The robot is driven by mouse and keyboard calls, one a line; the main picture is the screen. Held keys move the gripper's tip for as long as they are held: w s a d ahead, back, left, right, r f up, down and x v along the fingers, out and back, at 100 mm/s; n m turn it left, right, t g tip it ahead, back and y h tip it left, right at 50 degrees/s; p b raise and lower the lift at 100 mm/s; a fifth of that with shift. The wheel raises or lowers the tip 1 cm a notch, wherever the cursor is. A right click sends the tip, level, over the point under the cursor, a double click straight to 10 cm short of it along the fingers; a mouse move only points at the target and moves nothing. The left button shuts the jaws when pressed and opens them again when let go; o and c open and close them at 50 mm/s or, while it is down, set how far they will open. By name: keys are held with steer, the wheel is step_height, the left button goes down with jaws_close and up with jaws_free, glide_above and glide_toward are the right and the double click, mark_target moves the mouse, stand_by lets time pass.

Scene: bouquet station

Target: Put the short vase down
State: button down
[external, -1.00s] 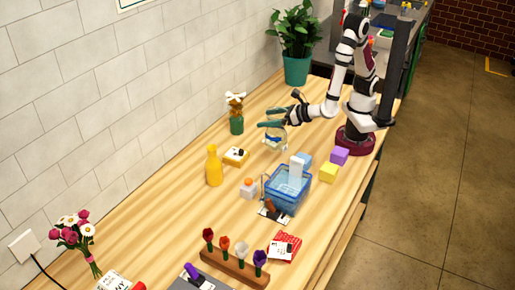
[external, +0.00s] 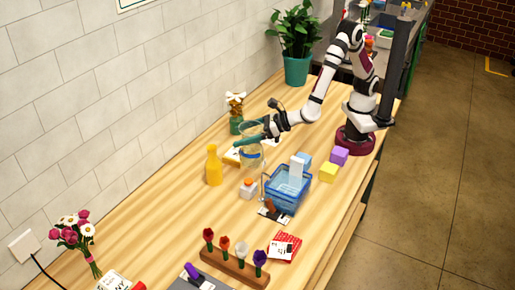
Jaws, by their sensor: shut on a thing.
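The short vase (external: 251,160) is clear glass with a blue band or label low on its side. My gripper (external: 252,139), with teal fingers, is shut on it near its upper part. The vase looks upright, left of the blue basket and in front of the yellow-and-white item. I cannot tell whether its base touches the wooden table or hangs just above it.
A yellow bottle (external: 213,166) stands left of the vase, and a small white block with an orange top (external: 248,190) is in front. A blue basket (external: 286,202) is to the right.

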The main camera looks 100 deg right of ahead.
steer(key=w+a+r+n+y, duration=0.1)
steer(key=w+a+n+y, duration=0.2)
steer(key=w+a, duration=0.4)
steer(key=w+a+f, duration=0.1)
steer(key=a+f, duration=0.9)
steer(key=a, duration=0.2)
steer(key=shift+w+a+f+t+y, duration=0.15)
steer(key=shift+w+f+t+y, duration=0.15)
steer(key=shift+f+y, duration=0.1)
